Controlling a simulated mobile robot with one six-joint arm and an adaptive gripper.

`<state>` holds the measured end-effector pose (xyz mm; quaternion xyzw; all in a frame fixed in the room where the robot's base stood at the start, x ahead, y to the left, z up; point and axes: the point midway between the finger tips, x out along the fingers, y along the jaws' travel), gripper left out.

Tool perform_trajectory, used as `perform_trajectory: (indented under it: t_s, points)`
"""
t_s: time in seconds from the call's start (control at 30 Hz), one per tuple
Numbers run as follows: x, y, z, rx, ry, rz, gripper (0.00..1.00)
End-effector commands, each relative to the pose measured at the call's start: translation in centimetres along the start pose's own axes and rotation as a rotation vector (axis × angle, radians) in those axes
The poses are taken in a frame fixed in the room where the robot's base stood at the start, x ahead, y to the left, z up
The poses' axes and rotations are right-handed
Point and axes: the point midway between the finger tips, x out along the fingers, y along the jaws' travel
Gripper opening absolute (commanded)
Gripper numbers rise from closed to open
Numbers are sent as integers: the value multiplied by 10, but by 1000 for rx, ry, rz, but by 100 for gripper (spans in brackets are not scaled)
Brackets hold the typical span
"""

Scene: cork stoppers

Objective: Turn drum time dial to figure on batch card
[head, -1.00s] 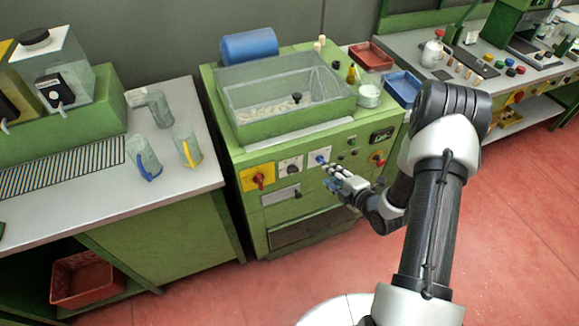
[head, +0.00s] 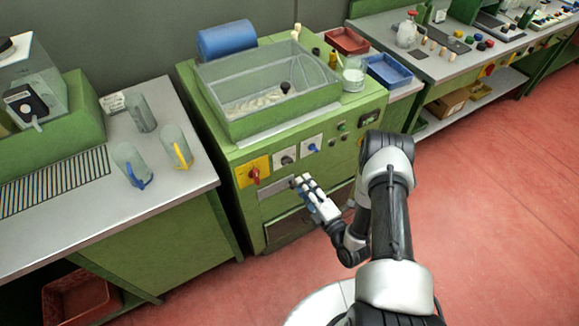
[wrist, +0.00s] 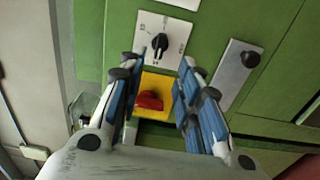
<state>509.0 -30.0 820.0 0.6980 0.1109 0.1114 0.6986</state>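The green machine's front has a white plate with a black dial (head: 289,159), which also shows in the wrist view (wrist: 160,43). To its right is a white plate with a blue knob (head: 313,147). I cannot read the markings or tell which is the drum time dial. A small pale card (head: 114,103) lies on the left bench; its writing is unreadable. My gripper (head: 299,182) is in front of the panel, below the black dial. In the wrist view my gripper (wrist: 158,72) is open and empty, its fingers spread either side of the lower dial plate and yellow plate.
A red knob on a yellow plate (head: 253,173) sits left of the black dial and shows between my fingers in the wrist view (wrist: 150,100). A grey plate with a black knob (wrist: 238,75) is close by. Jugs (head: 177,147) stand on the left bench. Red floor is open at right.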

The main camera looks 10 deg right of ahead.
Motion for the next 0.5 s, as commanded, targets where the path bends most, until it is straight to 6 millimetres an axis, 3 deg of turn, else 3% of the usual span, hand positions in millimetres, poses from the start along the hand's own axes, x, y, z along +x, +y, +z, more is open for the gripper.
perform_trajectory:
  t_s: [0.2, 0.5]
  points:
    - [50, 0, -1, -3, 3, 4, 32]
    - [94, -1, 0, 0, 0, 1, 32]
